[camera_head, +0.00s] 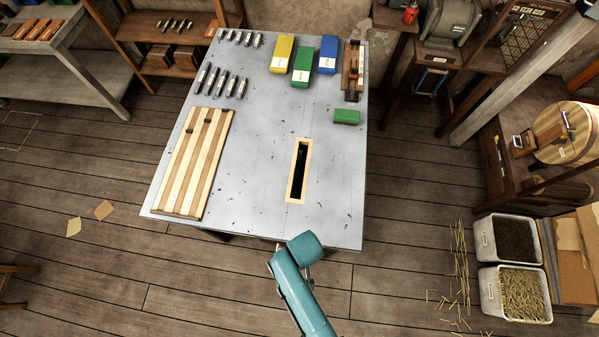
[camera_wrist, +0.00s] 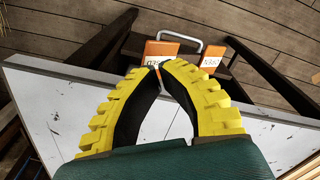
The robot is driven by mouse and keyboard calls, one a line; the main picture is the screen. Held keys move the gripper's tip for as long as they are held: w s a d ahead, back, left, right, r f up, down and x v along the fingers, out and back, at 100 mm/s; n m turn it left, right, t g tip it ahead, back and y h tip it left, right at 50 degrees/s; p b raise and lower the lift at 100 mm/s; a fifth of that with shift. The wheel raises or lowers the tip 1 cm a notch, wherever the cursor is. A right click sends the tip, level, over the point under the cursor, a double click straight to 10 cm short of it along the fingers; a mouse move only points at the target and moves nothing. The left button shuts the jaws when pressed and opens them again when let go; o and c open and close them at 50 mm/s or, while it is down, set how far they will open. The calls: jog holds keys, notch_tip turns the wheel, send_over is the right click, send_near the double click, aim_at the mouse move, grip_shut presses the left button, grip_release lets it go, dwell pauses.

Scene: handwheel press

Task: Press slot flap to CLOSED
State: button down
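In the head view, a long narrow slot (camera_head: 299,170) with a pale wooden rim is set in the grey table (camera_head: 265,150). Its inside is dark, and I cannot make out a flap on it. My gripper (camera_wrist: 159,66) shows in the wrist view, its yellow ribbed fingers curving together until the tips meet, with nothing visible between them. Beyond the tips are a silver bar handle (camera_wrist: 178,35) and two orange pieces with white labels (camera_wrist: 160,50), whose lettering I cannot read for certain. In the head view, my teal arm ends near the table's front edge, and my gripper is hidden.
A striped wooden board (camera_head: 193,163) lies on the table's left. Yellow (camera_head: 282,54), green (camera_head: 303,67) and blue (camera_head: 328,54) boxes stand at the back, with a small green block (camera_head: 346,117) nearer. Dark wooden beams (camera_wrist: 103,40) flank the handle. The table's middle is clear.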

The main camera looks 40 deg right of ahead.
dwell(0.3)
jog(key=shift+f+b, duration=2.1)
jog(key=shift+f, duration=0.8)
jog(key=shift+r+p, duration=2.9)
jog(key=shift+p, duration=0.1)
notch_tip(320, 180, up, 4)
jog(key=p, duration=0.4)
jog(key=shift+r+p, duration=0.15)
jog(key=shift+p, duration=0.15)
